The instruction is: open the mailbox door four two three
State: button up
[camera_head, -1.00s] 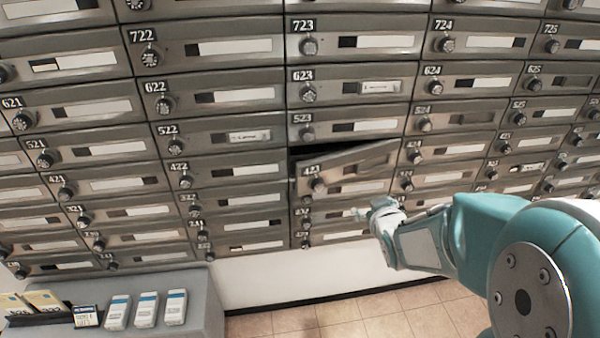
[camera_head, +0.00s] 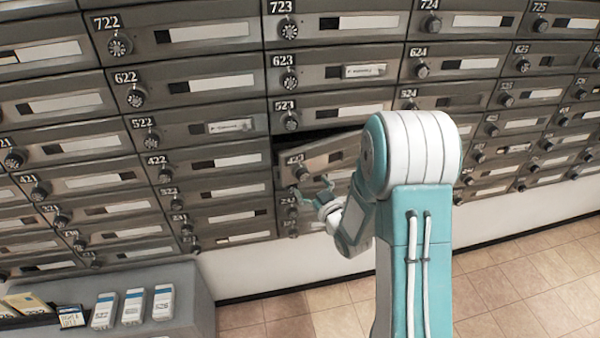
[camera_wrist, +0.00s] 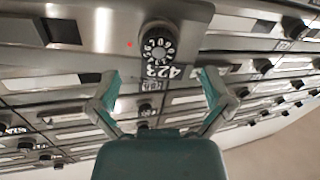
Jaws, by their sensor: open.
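The mailbox door 423 (camera_head: 318,160) is tilted out at its top, with a dark gap above it below door 523. Its right part is hidden behind my arm. In the wrist view the door's metal face (camera_wrist: 110,35) fills the top, with its round black dial (camera_wrist: 158,45) and the number 423 upside down. My gripper (camera_head: 324,192) is just below the door's left part in the head view. In the wrist view my gripper (camera_wrist: 160,80) has its two fingers spread wide on either side of the dial's line, with nothing between them.
Closed mailboxes with dials surround it, such as door 523 (camera_head: 330,115) and door 422 (camera_head: 205,168). A grey counter (camera_head: 195,285) at lower left holds several small boxes (camera_head: 133,307). The tiled floor (camera_head: 300,325) is clear.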

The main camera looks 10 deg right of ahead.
aim_at(304, 177)
jog(key=x, duration=0.5)
jog(key=shift+w, duration=0.4)
jog(key=c, duration=1.3)
